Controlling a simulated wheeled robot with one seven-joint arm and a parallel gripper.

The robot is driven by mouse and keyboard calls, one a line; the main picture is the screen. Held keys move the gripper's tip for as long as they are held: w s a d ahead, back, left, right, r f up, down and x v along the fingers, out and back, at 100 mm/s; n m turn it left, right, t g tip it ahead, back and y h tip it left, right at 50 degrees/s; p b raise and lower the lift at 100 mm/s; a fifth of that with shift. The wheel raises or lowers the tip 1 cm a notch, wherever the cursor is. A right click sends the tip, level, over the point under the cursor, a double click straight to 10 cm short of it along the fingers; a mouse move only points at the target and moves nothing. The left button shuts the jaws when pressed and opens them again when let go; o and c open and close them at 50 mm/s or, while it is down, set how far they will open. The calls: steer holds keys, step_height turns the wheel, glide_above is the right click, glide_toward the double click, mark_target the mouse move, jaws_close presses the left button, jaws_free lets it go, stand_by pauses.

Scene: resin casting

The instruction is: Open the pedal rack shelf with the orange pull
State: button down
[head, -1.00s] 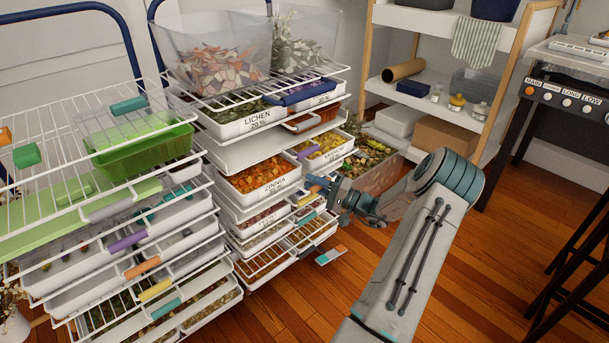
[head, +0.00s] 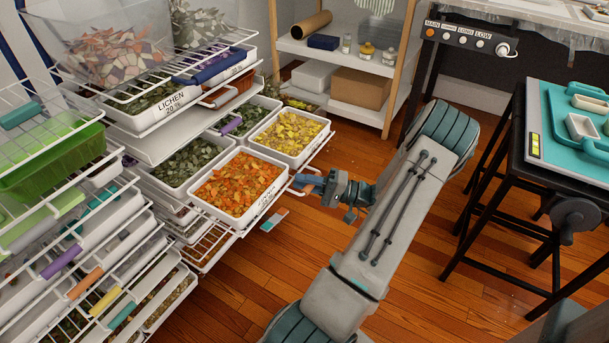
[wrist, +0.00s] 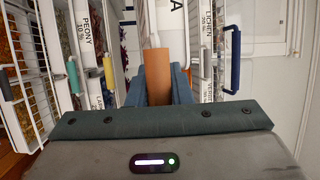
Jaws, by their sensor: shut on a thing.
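My gripper (head: 314,185) is shut on the orange pull (wrist: 158,75), which stands between its fingers in the wrist view. In the head view the pull is mostly hidden by the fingers. The wire shelf (head: 322,148) at the gripper stands well out from the pedal rack. It carries a white tray of orange petals (head: 238,182), a tray of yellow petals (head: 289,134) and trays of grey-green leaves (head: 186,160).
A white tray labelled LICHEN (head: 172,104) and a blue pull (head: 209,68) are on a higher shelf. Another rack with coloured pulls (head: 86,279) is at left. A black stand with a teal-topped machine (head: 552,128) is at right. Wooden floor (head: 420,260) is open between.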

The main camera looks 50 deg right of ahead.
steer(key=shift+s, duration=0.2)
steer(key=c, duration=1.3)
jaws_free()
steer(key=shift+d, duration=0.1)
steer(key=p+v, duration=0.2)
steer(key=v, duration=1.1)
steer(key=shift+s+d, duration=0.2)
steer(key=shift+s, duration=0.15)
steer(key=shift+f, duration=0.1)
